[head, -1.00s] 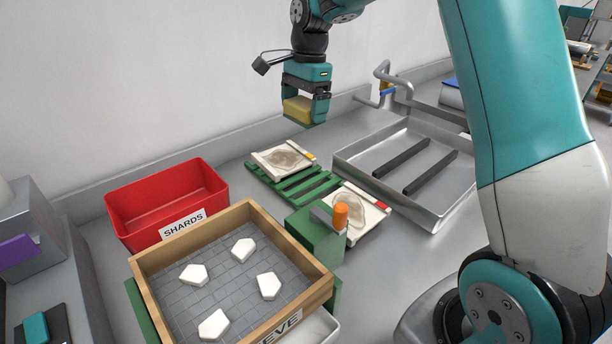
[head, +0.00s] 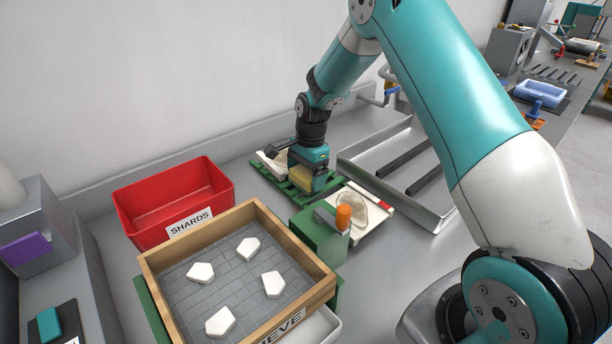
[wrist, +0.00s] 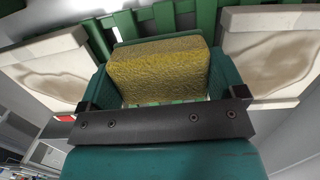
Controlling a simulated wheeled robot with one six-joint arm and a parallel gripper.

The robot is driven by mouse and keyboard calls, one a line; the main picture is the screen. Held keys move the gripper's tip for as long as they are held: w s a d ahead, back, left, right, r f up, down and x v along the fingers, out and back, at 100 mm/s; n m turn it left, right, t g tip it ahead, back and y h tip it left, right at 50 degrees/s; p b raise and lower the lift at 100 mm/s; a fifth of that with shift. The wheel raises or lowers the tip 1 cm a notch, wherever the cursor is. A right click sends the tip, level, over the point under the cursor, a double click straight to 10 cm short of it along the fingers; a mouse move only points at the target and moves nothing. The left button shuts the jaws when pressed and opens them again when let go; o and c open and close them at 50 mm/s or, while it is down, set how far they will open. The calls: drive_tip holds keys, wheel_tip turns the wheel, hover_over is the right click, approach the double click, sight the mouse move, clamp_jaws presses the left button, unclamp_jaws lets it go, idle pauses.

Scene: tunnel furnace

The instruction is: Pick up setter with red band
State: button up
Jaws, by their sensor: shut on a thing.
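The setter with the red band (head: 358,212) is a cream slab with a brown stain, lying at the right end of the green slatted rack (head: 268,175). It shows at the left in the wrist view (wrist: 40,68). A second stained setter (head: 268,158) is mostly hidden behind my gripper in the head view and shows at the right in the wrist view (wrist: 272,55). My gripper (head: 308,183) is shut on a yellow sponge block (wrist: 158,70), low over the rack between the setters. I cannot tell whether the sponge touches the rack.
A green block with an orange knob (head: 343,217) stands close in front of the red-band setter. A metal tray (head: 365,165) with dark bars lies behind it to the right. A red SHARDS bin (head: 165,205) and a wood-framed sieve (head: 155,262) with white pieces are at left.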

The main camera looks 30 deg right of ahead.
drive_tip(key=shift+f, duration=0.6)
drive_tip(key=o, duration=0.6)
drive_tip(key=shift+f, duration=0.1)
